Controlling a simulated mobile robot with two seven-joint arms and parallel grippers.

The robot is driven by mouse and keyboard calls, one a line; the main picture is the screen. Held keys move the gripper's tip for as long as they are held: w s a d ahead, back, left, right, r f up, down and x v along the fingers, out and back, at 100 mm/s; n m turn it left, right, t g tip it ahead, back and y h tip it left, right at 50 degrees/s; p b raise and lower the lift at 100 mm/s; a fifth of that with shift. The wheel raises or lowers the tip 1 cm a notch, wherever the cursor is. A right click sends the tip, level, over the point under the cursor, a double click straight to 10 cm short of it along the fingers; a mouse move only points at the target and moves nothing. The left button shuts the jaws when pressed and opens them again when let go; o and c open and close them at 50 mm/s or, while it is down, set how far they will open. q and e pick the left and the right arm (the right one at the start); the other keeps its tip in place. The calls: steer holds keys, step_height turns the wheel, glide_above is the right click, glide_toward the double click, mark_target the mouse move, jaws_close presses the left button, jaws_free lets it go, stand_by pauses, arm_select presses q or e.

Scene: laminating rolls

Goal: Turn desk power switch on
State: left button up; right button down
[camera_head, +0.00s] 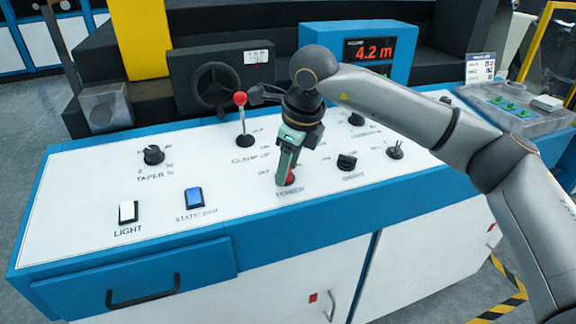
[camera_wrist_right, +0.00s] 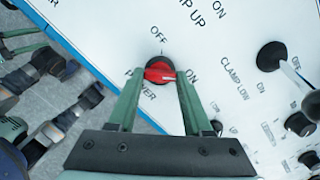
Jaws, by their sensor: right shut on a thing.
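The desk power switch (camera_wrist_right: 160,70) is a red rotary knob on a dark round base, with OFF and ON printed around it and POWER beside it. In the head view only a bit of its red (camera_head: 289,175) shows past my right gripper (camera_head: 284,178), which points down onto it. In the right wrist view the fingers of the right gripper (camera_wrist_right: 158,85) stand on both sides of the knob and are shut on it. The knob's exact setting is hard to tell. Green and dark parts at the left edge of the wrist view may be my left gripper (camera_wrist_right: 22,42).
The white panel (camera_head: 100,190) also carries a taper knob (camera_head: 154,155), a light switch (camera_head: 128,212), a blue static bar switch (camera_head: 194,198), a red-tipped clamp lever (camera_head: 240,100) and a dark knob (camera_head: 347,162) close right of my gripper. A display (camera_head: 372,50) reads 4.2 m.

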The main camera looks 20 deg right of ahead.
steer(key=shift+c, duration=1.6)
jaws_free()
steer(key=p+v, duration=0.1)
steer(key=v, duration=1.1)
steer(key=shift+r, duration=0.3)
steer(key=shift+s+d, duration=0.1)
